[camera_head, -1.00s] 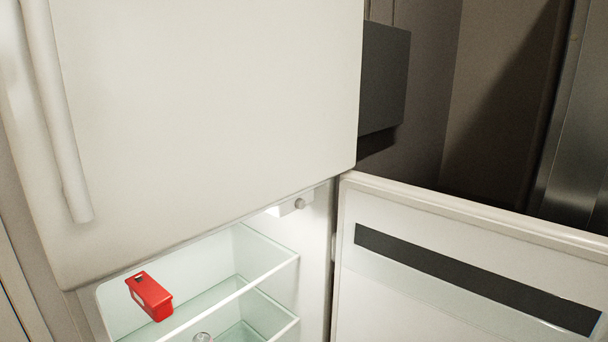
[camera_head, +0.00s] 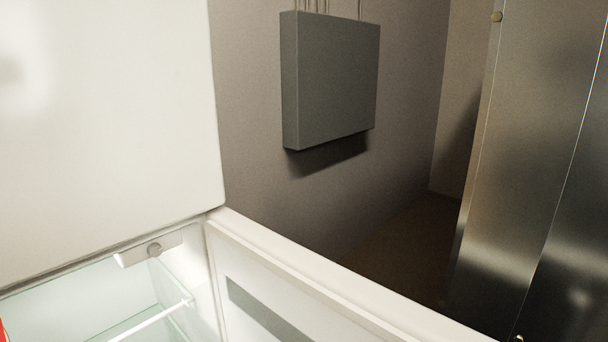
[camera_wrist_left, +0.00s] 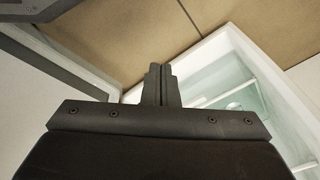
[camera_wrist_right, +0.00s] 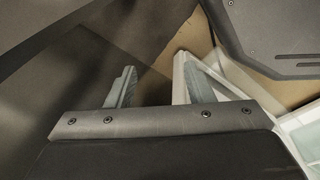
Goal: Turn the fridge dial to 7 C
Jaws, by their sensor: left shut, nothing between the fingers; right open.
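The fridge's lower compartment (camera_head: 90,295) is open and lit at the lower left of the head view. The fridge dial (camera_head: 154,250) is a small round grey knob on a white housing at the compartment's top right; its setting is too small to read. My left gripper (camera_wrist_left: 162,70) is shut and empty in the left wrist view, with the open compartment (camera_wrist_left: 235,85) beyond it to the right. My right gripper (camera_wrist_right: 155,85) is open and empty in the right wrist view. Neither gripper shows in the head view, and both are apart from the dial.
The open fridge door (camera_head: 300,270) swings out at the lower middle. The closed upper door (camera_head: 100,110) fills the left. A grey wall box (camera_head: 335,80) hangs behind, and a metal panel (camera_head: 510,170) stands at the right. A red item (camera_head: 2,330) barely shows at the left edge.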

